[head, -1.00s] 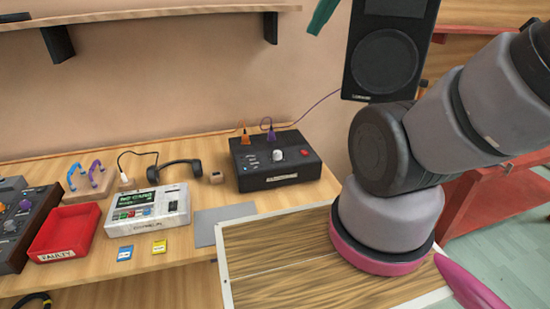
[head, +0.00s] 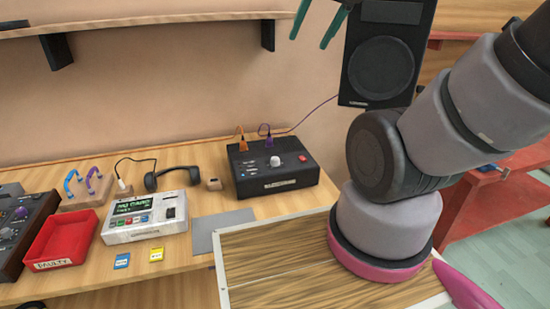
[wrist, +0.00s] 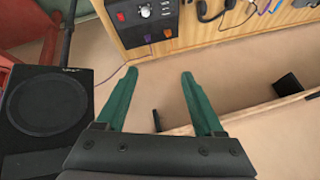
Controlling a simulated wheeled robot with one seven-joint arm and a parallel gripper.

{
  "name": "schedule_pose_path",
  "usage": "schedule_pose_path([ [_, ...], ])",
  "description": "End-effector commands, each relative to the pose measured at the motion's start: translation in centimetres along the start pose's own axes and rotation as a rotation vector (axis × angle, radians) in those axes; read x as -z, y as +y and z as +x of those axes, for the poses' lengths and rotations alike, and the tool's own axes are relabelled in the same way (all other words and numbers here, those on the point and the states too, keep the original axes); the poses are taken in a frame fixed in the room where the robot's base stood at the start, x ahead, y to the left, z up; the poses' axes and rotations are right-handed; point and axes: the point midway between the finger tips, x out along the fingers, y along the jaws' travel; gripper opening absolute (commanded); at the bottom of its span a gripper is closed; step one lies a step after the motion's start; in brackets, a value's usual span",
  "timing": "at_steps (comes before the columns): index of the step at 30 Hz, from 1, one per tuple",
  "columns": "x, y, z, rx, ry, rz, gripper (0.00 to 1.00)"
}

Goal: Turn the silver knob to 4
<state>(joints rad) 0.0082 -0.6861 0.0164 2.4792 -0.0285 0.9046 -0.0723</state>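The silver knob (head: 275,161) sits on top of a black box (head: 297,177) on the wooden table, between small controls on its left and a red button on its right. Its pointer and scale are too small to read. In the wrist view the knob (wrist: 145,11) shows near the top, on the black box (wrist: 158,32). My gripper (head: 314,38) is high in the head view, above and away from the box. In the wrist view its two green fingers (wrist: 157,78) are spread wide with nothing between them.
A black speaker (head: 381,68) hangs right of my gripper. Orange and purple plugs (head: 264,132) with cables stand at the box's back edge. A white card device (head: 145,217), a red tray (head: 62,238) and headphones (head: 163,174) lie to the left.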

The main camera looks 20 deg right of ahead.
Motion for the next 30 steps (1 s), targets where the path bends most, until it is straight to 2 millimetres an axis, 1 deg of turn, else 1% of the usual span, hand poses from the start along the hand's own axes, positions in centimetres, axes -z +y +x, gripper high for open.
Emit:
schedule_pose_path([
  [1, 0.5, 0.1, 1.2, -0.026, -0.029, -0.060, 0.68],
  [5, 2.2, 0.5, 5.0, -0.091, -0.114, -0.297, 0.68],
  [6, 2.7, 0.6, 6.4, -0.104, -0.145, -0.377, 0.68],
  [8, 3.3, 0.8, 8.4, -0.119, -0.192, -0.498, 0.68],
  [9, 3.6, 0.9, 9.8, -0.124, -0.225, -0.579, 0.68],
  [11, 4.0, 1.1, 12.0, -0.125, -0.274, -0.699, 0.68],
  [12, 4.2, 1.2, 13.5, -0.120, -0.309, -0.778, 0.68],
  [14, 4.3, 1.4, 15.8, -0.106, -0.357, -0.899, 0.68],
  [15, 4.3, 1.5, 17.4, -0.092, -0.392, -0.979, 0.68],
  [17, 4.2, 1.8, 19.9, -0.064, -0.438, -1.095, 0.68],
  [18, 4.0, 1.9, 21.5, -0.040, -0.470, -1.173, 0.68],
  [20, 3.7, 2.1, 24.0, 0.002, -0.511, -1.290, 0.68],
  [21, 3.3, 2.2, 25.6, 0.033, -0.538, -1.362, 0.68],
  [24, 2.3, 2.5, 29.2, 0.115, -0.587, -1.525, 0.68],
  [27, 1.3, 2.6, 31.9, 0.189, -0.614, -1.650, 0.68],
  [30, 0.5, 2.7, 33.5, 0.239, -0.628, -1.728, 0.68],
])
